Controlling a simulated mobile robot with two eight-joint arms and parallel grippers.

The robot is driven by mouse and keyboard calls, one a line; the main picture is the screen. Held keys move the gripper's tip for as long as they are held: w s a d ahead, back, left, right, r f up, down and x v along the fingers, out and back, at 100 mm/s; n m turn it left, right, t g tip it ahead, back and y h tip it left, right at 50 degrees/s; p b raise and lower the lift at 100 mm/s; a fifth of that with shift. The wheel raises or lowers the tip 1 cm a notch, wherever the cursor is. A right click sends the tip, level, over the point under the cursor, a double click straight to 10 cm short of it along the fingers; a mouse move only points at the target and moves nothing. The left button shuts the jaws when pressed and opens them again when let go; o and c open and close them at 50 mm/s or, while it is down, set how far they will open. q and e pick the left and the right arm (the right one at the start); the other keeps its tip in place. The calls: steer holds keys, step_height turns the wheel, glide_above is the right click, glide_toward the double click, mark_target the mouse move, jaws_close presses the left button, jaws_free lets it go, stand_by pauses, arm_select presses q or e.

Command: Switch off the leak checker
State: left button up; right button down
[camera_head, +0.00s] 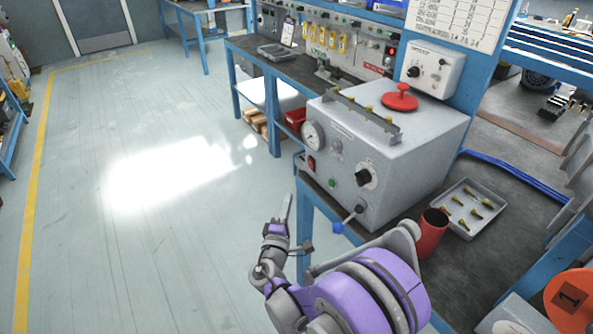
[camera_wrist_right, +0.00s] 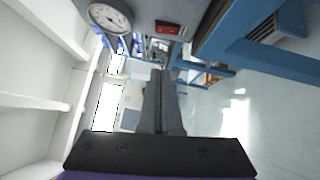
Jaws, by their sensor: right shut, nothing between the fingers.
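The leak checker (camera_head: 390,150) is a light grey box on the bench, with a round gauge (camera_head: 313,135), a red rocker switch (camera_head: 311,163), a green button or lamp (camera_head: 332,183) and a black knob (camera_head: 364,178) on its front. The gauge (camera_wrist_right: 110,17) and red switch (camera_wrist_right: 167,28) also show at the top of the right wrist view. I cannot tell the switch's position. My right gripper (camera_head: 287,207) is shut and empty, apart from the checker, in front of and below the switch. Its closed fingers (camera_wrist_right: 160,85) point forward in the wrist view. My left gripper is out of view.
The blue bench edge (camera_head: 313,205) lies near my gripper. Open floor (camera_head: 170,230) is at left.

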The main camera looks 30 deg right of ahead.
steer(key=shift+s+r, duration=0.1)
steer(key=shift+s, duration=0.05)
glide_toward(309, 161)
steer(key=w, duration=0.4)
steer(key=shift+w+d+r+b, duration=0.1)
steer(key=shift+w+d+b, duration=0.1)
steer(key=shift+d, duration=0.7)
steer(key=shift+w+d+r+b, duration=0.1)
steer(key=shift+w+d, duration=0.05)
steer(key=shift+d, duration=0.75)
